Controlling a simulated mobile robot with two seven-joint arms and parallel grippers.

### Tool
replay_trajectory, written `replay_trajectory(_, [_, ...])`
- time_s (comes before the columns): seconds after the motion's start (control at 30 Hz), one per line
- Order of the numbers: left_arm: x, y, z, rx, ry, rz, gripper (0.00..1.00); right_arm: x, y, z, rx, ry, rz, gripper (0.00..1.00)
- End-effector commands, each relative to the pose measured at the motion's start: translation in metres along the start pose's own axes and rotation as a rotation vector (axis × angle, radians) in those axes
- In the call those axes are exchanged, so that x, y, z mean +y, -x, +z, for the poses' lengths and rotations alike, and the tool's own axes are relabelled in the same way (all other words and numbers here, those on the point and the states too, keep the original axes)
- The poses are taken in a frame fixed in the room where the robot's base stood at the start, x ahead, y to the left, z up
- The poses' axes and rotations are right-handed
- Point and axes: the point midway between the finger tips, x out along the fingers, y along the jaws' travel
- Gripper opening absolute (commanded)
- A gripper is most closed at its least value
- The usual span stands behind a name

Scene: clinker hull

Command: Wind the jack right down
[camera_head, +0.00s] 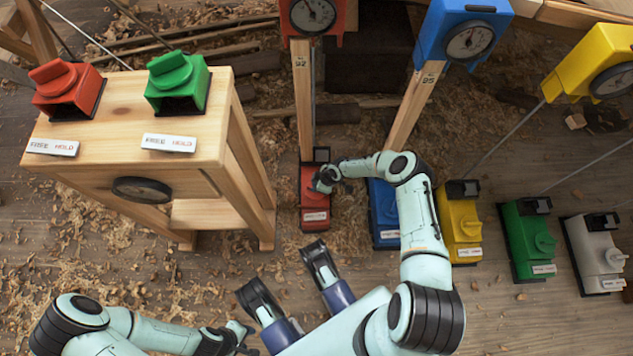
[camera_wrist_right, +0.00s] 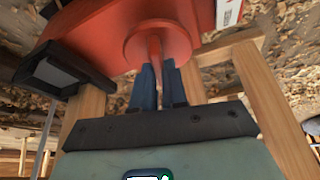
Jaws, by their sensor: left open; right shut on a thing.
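A red floor unit with a knob (camera_head: 314,211), seemingly the jack, stands at the foot of a wooden post. My right gripper (camera_head: 322,183) reaches down to it from the right. In the right wrist view its two blue fingers (camera_wrist_right: 159,80) are shut on the upright fin of the red knob (camera_wrist_right: 157,40), in front of its round disc. A black box (camera_wrist_right: 68,68) shows at the unit's left there. My left gripper (camera_head: 244,338) is open, low in the head view, apart from the red unit. Its fingertips are small and partly unclear.
Blue (camera_head: 382,205), yellow (camera_head: 458,222), green (camera_head: 527,240) and white (camera_head: 595,255) floor units stand in a row to the right. A wooden stand (camera_head: 120,115) with red and green switches stands left. Dial boxes, one red (camera_head: 312,16), stand behind. Shavings cover the floor.

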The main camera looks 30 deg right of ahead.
Motion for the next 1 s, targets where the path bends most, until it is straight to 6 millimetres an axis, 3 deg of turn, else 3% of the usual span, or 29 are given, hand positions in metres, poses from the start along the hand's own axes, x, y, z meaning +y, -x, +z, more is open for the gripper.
replay_trajectory(0.33, [0.0,0.0,0.0,0.0,0.0,0.0,0.43,0.0032,0.0006,0.0017,-0.003,0.128,-0.048,0.0])
replay_trajectory(0.87, [0.0,0.0,0.0,0.0,0.0,0.0,0.43,0.0034,0.0003,0.002,-0.004,0.151,-0.056,0.0])
replay_trajectory(0.9, [0.0,0.0,0.0,0.0,0.0,0.0,0.43,0.0034,0.0003,0.002,-0.004,0.151,-0.056,0.19])
replay_trajectory(0.93, [0.0,0.0,0.0,0.0,0.0,0.0,0.43,0.0033,0.0003,0.0019,-0.004,0.151,-0.056,0.29])
replay_trajectory(0.97, [0.0,0.0,0.0,0.0,0.0,0.0,0.43,0.0031,0.0003,0.0019,-0.004,0.151,-0.057,0.38])
replay_trajectory(1.0, [0.0,0.0,0.0,0.0,0.0,0.0,0.43,0.0029,0.0002,0.0016,-0.003,0.151,-0.057,0.38])
